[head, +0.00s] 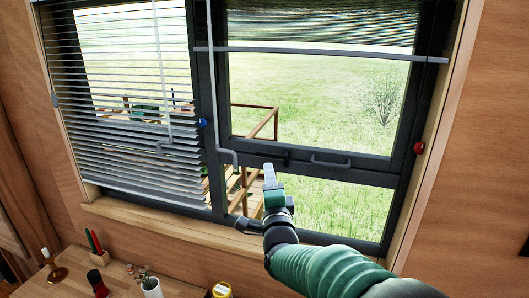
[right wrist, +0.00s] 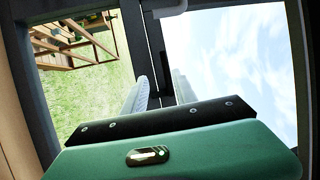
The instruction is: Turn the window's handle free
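The window (head: 312,155) has a dark frame, with a grassy field behind it. A short black handle (head: 273,155) sits on the horizontal rail of the right sash. My left gripper is not in view.
Lowered blinds (head: 135,110) cover the left pane, and a grey crank rod (head: 215,90) hangs near the middle post. A red knob (head: 419,148) is on the right frame.

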